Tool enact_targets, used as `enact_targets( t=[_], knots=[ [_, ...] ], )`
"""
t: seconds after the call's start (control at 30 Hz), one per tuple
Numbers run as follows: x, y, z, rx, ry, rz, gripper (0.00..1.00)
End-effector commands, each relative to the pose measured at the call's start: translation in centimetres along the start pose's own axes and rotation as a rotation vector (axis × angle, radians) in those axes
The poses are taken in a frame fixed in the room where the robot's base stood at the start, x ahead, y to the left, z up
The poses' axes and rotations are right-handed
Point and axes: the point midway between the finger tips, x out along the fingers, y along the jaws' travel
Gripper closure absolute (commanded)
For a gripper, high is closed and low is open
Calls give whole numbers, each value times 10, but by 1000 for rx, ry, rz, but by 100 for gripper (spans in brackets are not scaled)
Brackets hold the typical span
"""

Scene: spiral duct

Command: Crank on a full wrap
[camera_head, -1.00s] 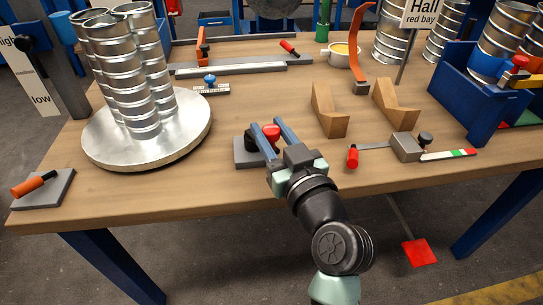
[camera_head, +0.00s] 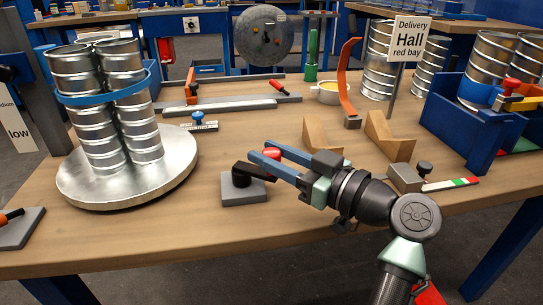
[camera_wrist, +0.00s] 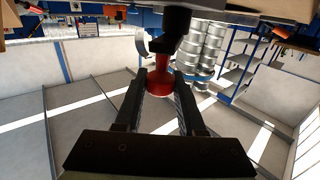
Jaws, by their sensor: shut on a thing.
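The crank has a grey base (camera_head: 243,192), a black arm (camera_head: 254,172) and a red knob (camera_head: 273,153). My gripper (camera_head: 260,152) is shut on the red knob, one blue finger on each side. In the wrist view the red knob (camera_wrist: 160,82) sits between the fingertips, with the crank's black shaft above it. Silver spiral ducts (camera_head: 88,130) stand upright on a round silver turntable (camera_head: 90,197) at the left. A blue band (camera_head: 108,97) runs around the ducts near their upper part; its far side is partly hidden.
An orange-handled crank (camera_head: 10,216) lies at the left table edge. Two wooden cradles (camera_head: 390,145) and a grey block with a lever (camera_head: 406,178) stand right of my gripper. A blue crate (camera_head: 462,125) holds ducts at the right. The front middle of the table is clear.

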Motion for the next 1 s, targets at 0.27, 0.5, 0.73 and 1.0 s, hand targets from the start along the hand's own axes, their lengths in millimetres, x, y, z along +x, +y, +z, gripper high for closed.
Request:
enact_targets(
  t=[0.27, 0.5, 0.73, 1.0],
  knots=[
    [1, 1, 0, 2, -1, 4, 100],
    [1, 0, 0, 2, -1, 2, 31],
    [0, 0, 0, 2, 0, 2, 31],
    [-36, 1, -2, 3, 0, 7, 31]
  ],
)
